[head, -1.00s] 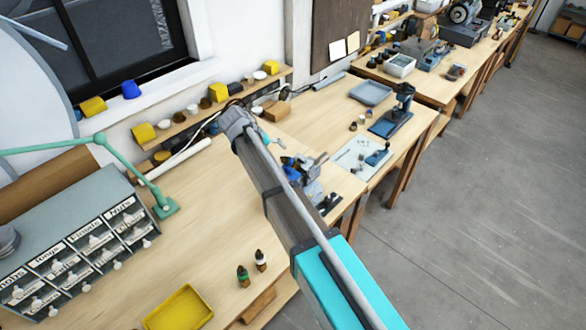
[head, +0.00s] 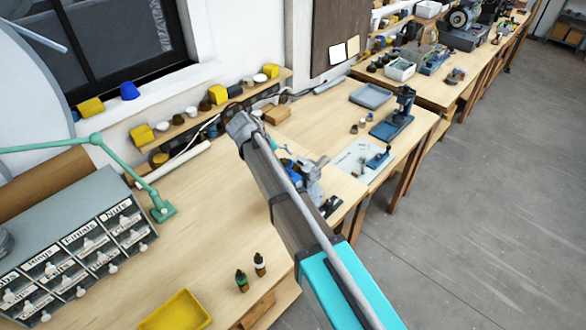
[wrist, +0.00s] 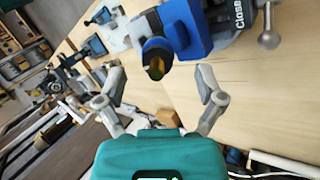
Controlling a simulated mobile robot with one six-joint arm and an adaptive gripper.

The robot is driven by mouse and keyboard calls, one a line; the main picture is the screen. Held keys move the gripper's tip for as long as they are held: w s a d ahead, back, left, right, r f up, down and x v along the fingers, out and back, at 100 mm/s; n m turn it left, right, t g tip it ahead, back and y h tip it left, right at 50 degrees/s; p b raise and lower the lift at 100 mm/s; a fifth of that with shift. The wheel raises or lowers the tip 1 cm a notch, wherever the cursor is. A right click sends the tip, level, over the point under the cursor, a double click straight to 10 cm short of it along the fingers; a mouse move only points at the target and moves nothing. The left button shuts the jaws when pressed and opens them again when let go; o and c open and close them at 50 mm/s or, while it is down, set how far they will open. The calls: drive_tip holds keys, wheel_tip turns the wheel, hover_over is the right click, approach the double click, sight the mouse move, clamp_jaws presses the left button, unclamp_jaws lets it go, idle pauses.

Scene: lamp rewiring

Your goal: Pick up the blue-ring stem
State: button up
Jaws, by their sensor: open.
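In the wrist view my gripper (wrist: 160,90) is open, with one finger on each side and nothing between the tips. Just beyond the tips is a dark round piece with a brass-coloured end (wrist: 156,66), in front of a blue vise (wrist: 188,28) marked "Close". I cannot tell whether this piece is the blue-ring stem; no blue ring shows clearly on it. In the head view the blue vise (head: 292,170) is partly hidden behind my arm, and the gripper cannot be made out clearly there.
A grey drawer cabinet (head: 75,245), a green lamp arm (head: 125,170), a yellow tray (head: 178,312) and two small dark bottles (head: 242,281) stand on the bench left of my arm. A pale mat (head: 355,160) lies right of the vise. Bare wood lies between cabinet and arm.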

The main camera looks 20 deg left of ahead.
sight(287, 160)
drive_tip(key=shift+b+x, duration=1.1)
drive_tip(key=shift+x, duration=0.6)
drive_tip(key=shift+r, duration=0.1)
clamp_jaws()
